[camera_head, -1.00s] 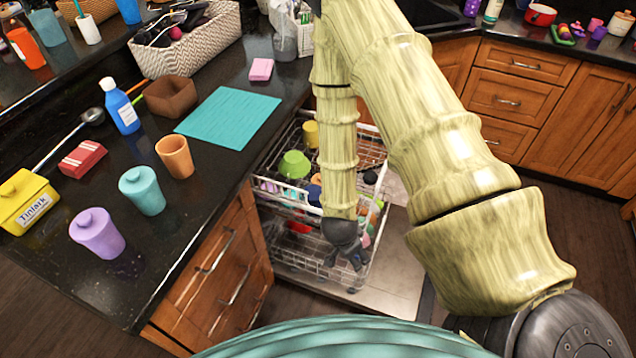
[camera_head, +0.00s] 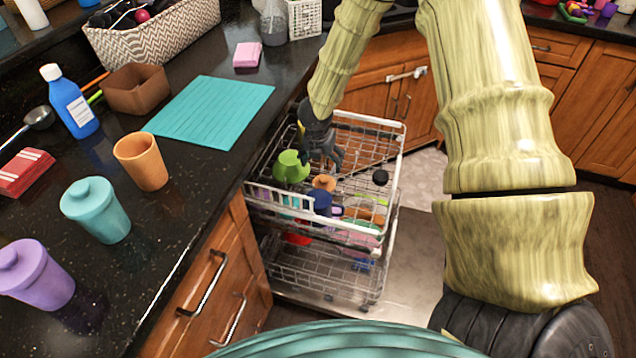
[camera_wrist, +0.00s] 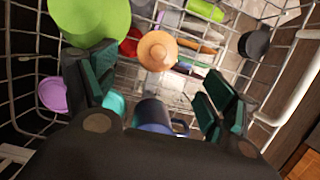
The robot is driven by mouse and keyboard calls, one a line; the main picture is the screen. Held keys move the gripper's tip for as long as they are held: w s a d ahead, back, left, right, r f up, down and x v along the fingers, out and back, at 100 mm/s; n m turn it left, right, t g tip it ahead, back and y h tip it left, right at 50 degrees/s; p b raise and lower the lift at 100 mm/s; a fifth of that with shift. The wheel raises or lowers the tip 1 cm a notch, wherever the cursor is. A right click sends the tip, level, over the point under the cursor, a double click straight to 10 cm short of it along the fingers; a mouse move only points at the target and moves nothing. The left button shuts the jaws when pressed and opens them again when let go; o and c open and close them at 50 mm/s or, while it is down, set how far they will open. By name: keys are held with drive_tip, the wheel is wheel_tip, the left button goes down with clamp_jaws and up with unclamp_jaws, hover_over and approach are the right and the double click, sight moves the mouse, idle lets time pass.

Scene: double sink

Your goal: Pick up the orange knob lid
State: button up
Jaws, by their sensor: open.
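The orange knob lid (camera_head: 324,182) lies in the upper rack of the open dishwasher. In the wrist view the lid (camera_wrist: 158,51) is round with a small knob facing up, ahead of and between my fingers. My gripper (camera_head: 330,158) is over the rack, just above and behind the lid in the head view. In the wrist view my gripper (camera_wrist: 160,95) has its fingers spread wide, with nothing between the pads touching them. An orange cup (camera_head: 141,161) without a lid stands on the counter.
A green bowl or cup (camera_head: 291,167) sits left of the lid in the rack, with a dark blue mug (camera_wrist: 152,115) near it. A black round piece (camera_wrist: 253,44) lies to the right. The wire rack rim (camera_head: 397,180) surrounds them. The counter is at left.

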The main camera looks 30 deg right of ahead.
hover_over(324, 180)
wheel_tip(324, 180, down, 5)
drive_tip(key=shift+a+r, duration=0.1)
drive_tip(key=shift+a, duration=0.05)
drive_tip(key=shift+f+b, duration=0.4)
drive_tip(key=shift+f, duration=2.45)
drive_tip(key=c, duration=0.9)
